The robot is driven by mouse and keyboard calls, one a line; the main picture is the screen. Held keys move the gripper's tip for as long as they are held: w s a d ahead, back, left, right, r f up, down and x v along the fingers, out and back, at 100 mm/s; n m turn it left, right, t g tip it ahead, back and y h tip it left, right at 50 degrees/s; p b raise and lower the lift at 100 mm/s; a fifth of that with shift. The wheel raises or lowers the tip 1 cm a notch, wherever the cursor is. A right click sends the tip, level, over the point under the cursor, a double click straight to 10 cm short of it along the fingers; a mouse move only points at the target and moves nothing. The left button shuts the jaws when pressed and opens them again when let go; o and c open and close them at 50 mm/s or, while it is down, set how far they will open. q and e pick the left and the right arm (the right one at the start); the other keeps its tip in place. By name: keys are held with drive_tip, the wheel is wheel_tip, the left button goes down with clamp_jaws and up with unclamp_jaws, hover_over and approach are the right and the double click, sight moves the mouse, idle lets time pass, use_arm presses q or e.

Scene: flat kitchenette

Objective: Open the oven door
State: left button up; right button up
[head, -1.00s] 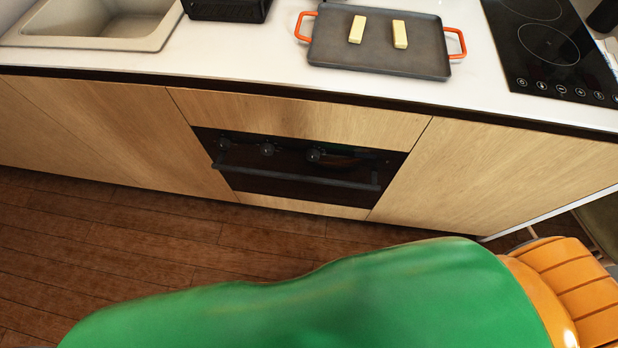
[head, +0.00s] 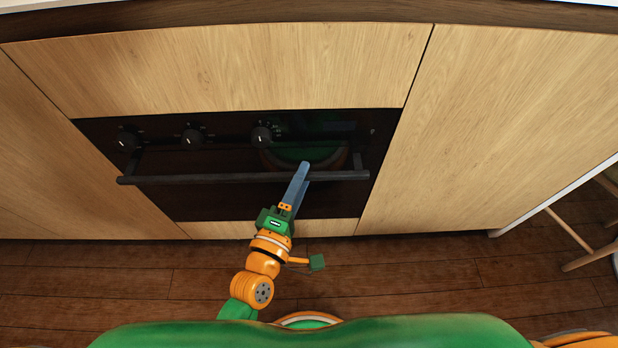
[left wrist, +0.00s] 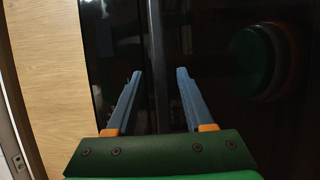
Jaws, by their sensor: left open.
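The black built-in oven (head: 225,205) is in the middle of the head view, with its door shut. Its dark bar handle (head: 215,180) runs across the front below the knobs. My left gripper (head: 303,168) is at the right part of this handle, with its blue fingers open. In the left wrist view, the handle (left wrist: 157,50) runs upright between the two fingertips (left wrist: 160,73), with a gap on either side. The fingers are not closed on it. My right gripper is not in view.
Several black knobs (head: 192,137) sit above the handle. Wooden cabinet fronts (head: 490,120) flank the oven, and a wooden panel (head: 220,70) is above it. The wooden floor (head: 420,270) in front is clear. A stool (head: 580,240) stands at the far right.

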use_arm(q)
drive_tip(key=shift+x, duration=0.85)
clamp_jaws()
drive_tip(key=shift+f, duration=0.1)
idle(0.6)
